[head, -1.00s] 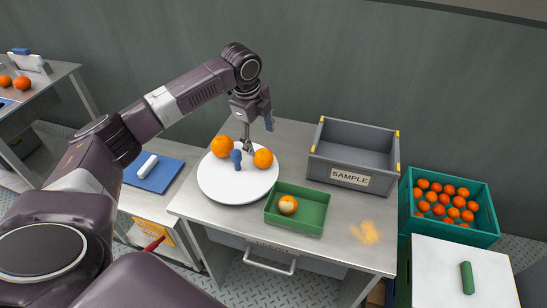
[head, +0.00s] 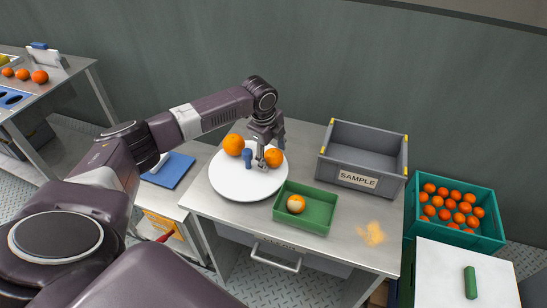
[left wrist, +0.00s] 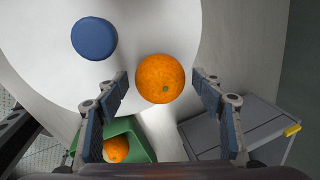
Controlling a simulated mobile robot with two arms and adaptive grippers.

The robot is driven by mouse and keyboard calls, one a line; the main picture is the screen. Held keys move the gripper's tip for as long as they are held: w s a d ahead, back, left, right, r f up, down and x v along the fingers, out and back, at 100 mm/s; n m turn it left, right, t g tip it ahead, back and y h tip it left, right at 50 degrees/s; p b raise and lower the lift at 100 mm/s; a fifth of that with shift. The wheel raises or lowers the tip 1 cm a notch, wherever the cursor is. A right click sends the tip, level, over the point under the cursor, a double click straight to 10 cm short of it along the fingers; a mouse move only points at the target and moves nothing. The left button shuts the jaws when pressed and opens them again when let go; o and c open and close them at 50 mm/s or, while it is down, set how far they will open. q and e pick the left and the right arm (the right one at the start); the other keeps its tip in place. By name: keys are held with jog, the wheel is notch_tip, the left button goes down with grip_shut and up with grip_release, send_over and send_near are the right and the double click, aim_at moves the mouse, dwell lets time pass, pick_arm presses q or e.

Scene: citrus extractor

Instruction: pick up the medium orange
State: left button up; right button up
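The medium orange (head: 275,157) sits on the right part of a round white plate (head: 236,188). A larger orange (head: 233,144) sits at the plate's far left, and a smaller, paler-topped one (head: 296,204) lies in the green tray (head: 318,213). My left gripper (head: 262,164) is low over the plate, beside the medium orange in the head view. In the left wrist view the medium orange (left wrist: 160,80) shows between the two spread fingers, with a gap on each side. The gripper is open and empty. My right gripper is not in view.
A blue upright piece (head: 248,158) stands on the plate close to the gripper; its round top (left wrist: 94,38) shows in the wrist view. A grey SAMPLE bin (head: 366,152) stands at the back right. A teal crate (head: 486,236) of oranges is farther right.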

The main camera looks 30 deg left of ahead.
pick_arm(q)
jog(key=c, duration=1.1)
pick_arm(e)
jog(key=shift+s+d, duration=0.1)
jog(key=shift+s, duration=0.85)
pick_arm(q)
jog(key=shift+r, duration=0.15)
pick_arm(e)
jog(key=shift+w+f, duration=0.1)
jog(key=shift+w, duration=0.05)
